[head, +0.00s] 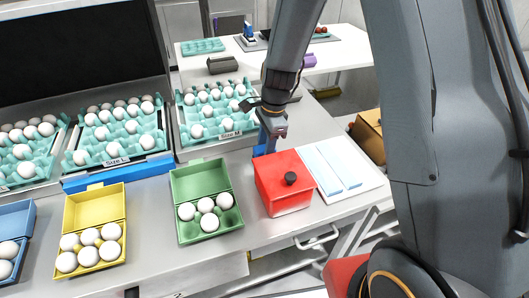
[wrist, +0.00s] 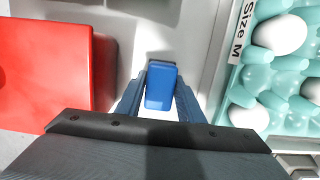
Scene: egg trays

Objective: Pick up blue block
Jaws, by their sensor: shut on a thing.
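The blue block (wrist: 161,87) is between the two fingers of my gripper (wrist: 160,98) in the wrist view. My gripper is shut on it. In the head view my gripper (head: 268,143) points down behind the red box, and a bit of the blue block (head: 259,151) shows at its lower end. Whether the block touches the counter is hard to tell.
A red box (head: 282,186) with a black knob stands close beside my gripper. The Size M egg tray (head: 183,122) is to its left and behind. A green carton (head: 188,176) and a yellow carton (head: 82,208) hold eggs. A white board (head: 357,187) lies at the right.

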